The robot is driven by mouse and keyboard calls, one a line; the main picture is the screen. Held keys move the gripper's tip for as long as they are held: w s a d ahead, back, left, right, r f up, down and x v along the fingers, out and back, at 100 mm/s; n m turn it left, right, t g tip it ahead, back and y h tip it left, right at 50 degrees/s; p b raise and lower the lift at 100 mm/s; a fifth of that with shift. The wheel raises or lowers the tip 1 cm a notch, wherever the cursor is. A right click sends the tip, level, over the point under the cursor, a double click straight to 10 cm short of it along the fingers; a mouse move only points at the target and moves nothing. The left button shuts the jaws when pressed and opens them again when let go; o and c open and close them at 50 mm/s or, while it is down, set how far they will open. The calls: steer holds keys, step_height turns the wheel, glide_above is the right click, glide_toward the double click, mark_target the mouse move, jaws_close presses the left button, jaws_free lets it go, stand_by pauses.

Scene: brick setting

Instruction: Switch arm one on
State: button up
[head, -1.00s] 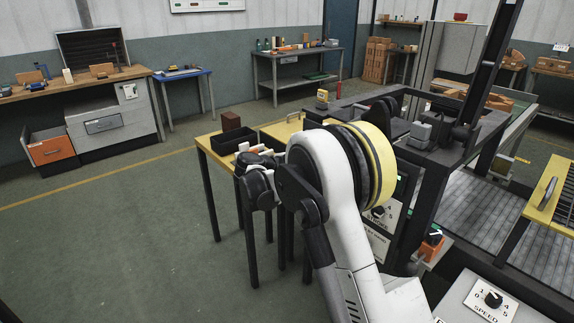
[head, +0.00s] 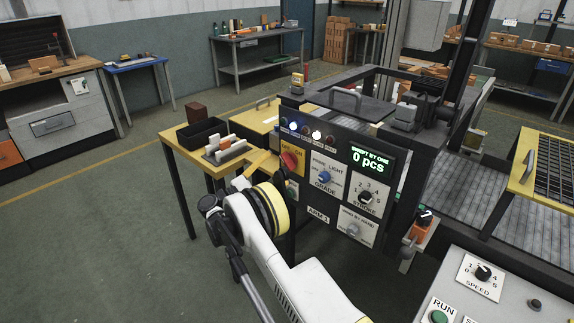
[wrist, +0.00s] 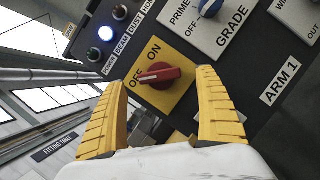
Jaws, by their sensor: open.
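The ARM 1 panel (head: 318,215) is dark and carries a red rotary switch (head: 290,159) on a yellow plate marked OFF and ON. In the wrist view the red switch (wrist: 158,75) shows between my fingertips, one end of its handle beside the word OFF. My gripper (wrist: 162,78) is open and empty, with one yellow finger on each side of the switch. I cannot tell how far the fingertips are from the panel. In the head view a yellow finger shows beside the plate; the rest of the gripper is mostly hidden behind my arm.
A yellow table (head: 181,153) with a black bin stands to the left. Open floor lies left of my arm.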

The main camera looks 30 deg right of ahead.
mark_target(288, 160)
steer(key=shift+b+x, duration=0.55)
steer(key=shift+x, duration=1.8)
steer(key=c, duration=1.2)
